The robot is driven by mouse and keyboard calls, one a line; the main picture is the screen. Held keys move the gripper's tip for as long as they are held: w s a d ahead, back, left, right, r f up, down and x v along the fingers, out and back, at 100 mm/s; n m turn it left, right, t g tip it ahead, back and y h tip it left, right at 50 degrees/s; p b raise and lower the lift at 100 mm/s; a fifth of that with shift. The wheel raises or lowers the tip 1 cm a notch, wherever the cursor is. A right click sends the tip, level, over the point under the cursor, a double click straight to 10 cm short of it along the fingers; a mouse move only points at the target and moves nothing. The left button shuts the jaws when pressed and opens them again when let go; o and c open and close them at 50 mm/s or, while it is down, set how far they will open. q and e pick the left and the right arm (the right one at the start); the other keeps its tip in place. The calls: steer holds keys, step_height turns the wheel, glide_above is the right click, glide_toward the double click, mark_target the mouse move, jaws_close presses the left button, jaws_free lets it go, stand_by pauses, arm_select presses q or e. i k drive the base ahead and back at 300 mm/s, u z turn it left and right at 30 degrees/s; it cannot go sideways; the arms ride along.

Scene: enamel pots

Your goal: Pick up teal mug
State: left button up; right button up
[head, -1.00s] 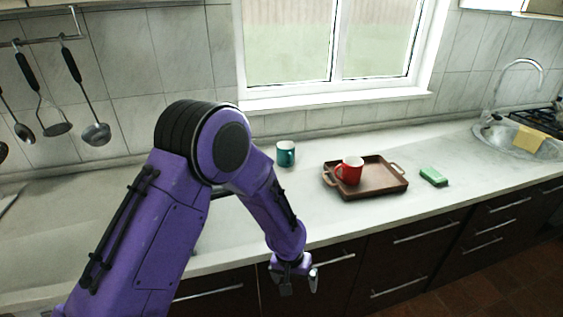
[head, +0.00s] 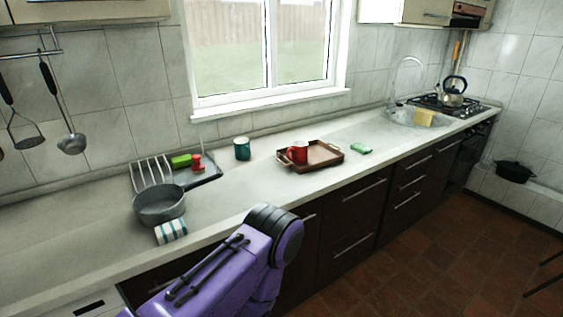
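The teal mug (head: 242,148) stands upright on the worktop near the back wall, left of the wooden tray. Nothing touches it. My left arm (head: 235,262) comes in at the bottom centre, in front of the worktop and well below the mug. Its gripper is hidden or out of the frame. My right gripper is not in view.
A red mug (head: 298,152) sits on the brown tray (head: 325,155), with a green sponge (head: 361,149) to its right. Left of the teal mug are a grey pan (head: 159,206), a striped cloth (head: 171,231) and a dish rack (head: 152,173). The worktop (head: 236,185) before the mug is clear.

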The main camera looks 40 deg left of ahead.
mark_target(242, 145)
steer(key=z, duration=0.3)
steer(key=i, duration=1.35)
steer(key=u, duration=1.3)
steer(key=i, duration=0.75)
steer(key=u, duration=1.1)
steer(key=i, duration=0.25)
steer(key=u, duration=0.25)
